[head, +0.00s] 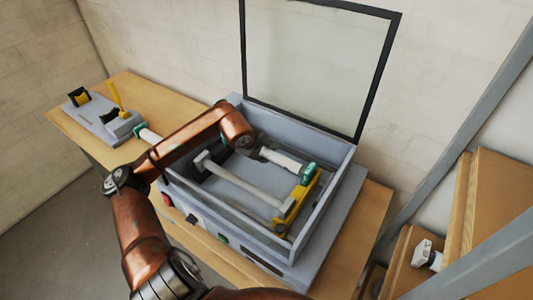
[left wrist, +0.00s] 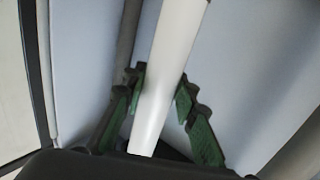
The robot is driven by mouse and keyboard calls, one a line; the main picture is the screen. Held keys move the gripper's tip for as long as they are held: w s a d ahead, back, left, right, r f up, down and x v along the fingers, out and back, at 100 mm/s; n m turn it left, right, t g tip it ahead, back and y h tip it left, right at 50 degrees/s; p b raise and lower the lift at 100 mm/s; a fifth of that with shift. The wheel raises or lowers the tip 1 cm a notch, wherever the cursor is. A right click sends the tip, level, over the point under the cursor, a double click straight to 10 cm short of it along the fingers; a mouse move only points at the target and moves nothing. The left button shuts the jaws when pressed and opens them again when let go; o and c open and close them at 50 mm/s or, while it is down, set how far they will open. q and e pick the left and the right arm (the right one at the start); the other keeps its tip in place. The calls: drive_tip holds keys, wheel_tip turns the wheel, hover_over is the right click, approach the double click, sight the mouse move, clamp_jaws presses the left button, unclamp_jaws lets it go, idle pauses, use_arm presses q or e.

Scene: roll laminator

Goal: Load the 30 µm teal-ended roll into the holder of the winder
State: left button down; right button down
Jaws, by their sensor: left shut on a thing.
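A white roll with a teal right end (head: 284,159) is inside the open grey laminator (head: 350,160). My left gripper (head: 257,152) reaches in from the left and is mostly hidden behind its own wrist. In the left wrist view, its green-padded fingers (left wrist: 162,88) are shut around the white roll (left wrist: 172,55). The teal end is beside the upper end of a yellow bracket (head: 298,203) at the machine's right; I cannot tell whether it is seated. The roll's left end is hidden, and no thickness marking is legible. My right gripper is not in view.
A second pale roller (head: 240,184) lies across the machine, parallel and nearer. The glass lid (head: 315,60) stands raised behind. Another white roll with a teal end (head: 148,135) shows partly behind my arm, near a grey stand (head: 100,125) at left. Wooden shelves stand at right.

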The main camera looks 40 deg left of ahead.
use_arm(q)
drive_tip(key=shift+f+b, duration=0.4)
drive_tip(key=shift+f, duration=0.05)
drive_tip(key=c, duration=1.5)
unclamp_jaws()
drive_tip(key=shift+c, duration=0.2)
drive_tip(key=shift+r, duration=0.15)
drive_tip(key=shift+r+p, duration=0.3)
drive_tip(key=shift+p, duration=0.15)
drive_tip(key=shift+r+p, duration=0.4)
drive_tip(key=shift+p, duration=0.05)
drive_tip(key=b+v, duration=0.1)
drive_tip(key=v, duration=1)
drive_tip(key=shift+s+r, duration=0.25)
